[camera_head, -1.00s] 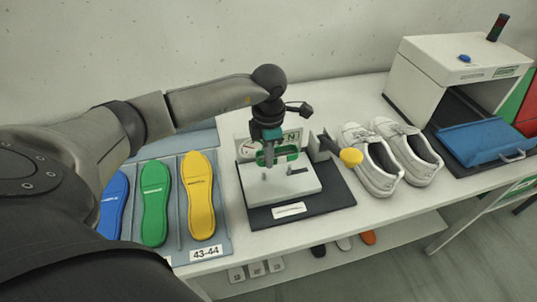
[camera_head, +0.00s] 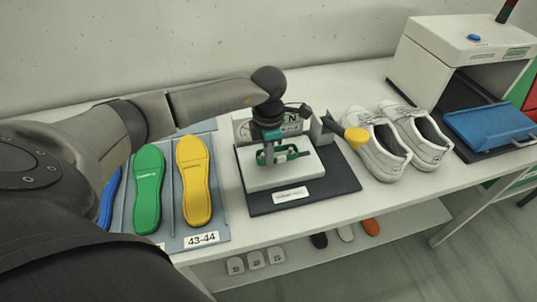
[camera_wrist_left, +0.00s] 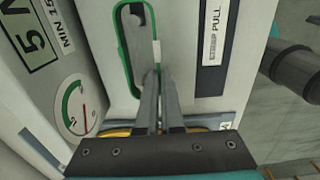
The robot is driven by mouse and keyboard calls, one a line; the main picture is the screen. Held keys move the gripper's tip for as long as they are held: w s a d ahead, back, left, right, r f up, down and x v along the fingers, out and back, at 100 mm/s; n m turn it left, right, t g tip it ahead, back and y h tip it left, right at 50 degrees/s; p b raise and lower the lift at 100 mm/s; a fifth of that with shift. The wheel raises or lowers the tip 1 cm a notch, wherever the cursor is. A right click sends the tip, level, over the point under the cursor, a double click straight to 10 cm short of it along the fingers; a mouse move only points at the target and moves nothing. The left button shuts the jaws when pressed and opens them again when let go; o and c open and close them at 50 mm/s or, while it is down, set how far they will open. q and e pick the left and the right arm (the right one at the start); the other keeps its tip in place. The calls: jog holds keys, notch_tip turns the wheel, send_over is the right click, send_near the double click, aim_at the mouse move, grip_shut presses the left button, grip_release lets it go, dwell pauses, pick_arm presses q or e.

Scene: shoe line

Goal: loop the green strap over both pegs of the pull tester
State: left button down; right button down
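The green strap (camera_head: 261,158) is a closed loop held level, low over the light block of the pull tester (camera_head: 258,181). It also shows in the left wrist view (camera_wrist_left: 123,55), with a white tag on its right side. My left gripper (camera_head: 269,162) points down at the strap. In the wrist view its fingers (camera_wrist_left: 162,75) are close together on the strap's tagged side. The near end is partly hidden by my fingers, so the other peg is unclear. My right gripper is not in view.
A lever with a yellow knob (camera_head: 357,137) sticks out right of the tester. White shoes (camera_head: 376,155) stand beyond it. Colored insoles (camera_head: 195,180) lie in a tray on the left. A blue tray (camera_head: 490,128) is at the far right.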

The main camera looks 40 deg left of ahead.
pick_arm(q)
jog(key=shift+f, duration=0.25)
jog(key=c, duration=1.5)
grip_release()
jog(key=o, duration=0.4)
jog(key=shift+o, duration=0.6)
jog(key=shift+r, duration=0.1)
jog(key=shift+a, duration=0.1)
jog(key=shift+w+r, duration=0.1)
jog(key=shift+r, duration=0.25)
notch_tip(320, 180, up, 14)
jog(key=shift+s+d+r+p, duration=0.2)
jog(key=shift+d+p, duration=0.05)
jog(key=shift+p, duration=0.05)
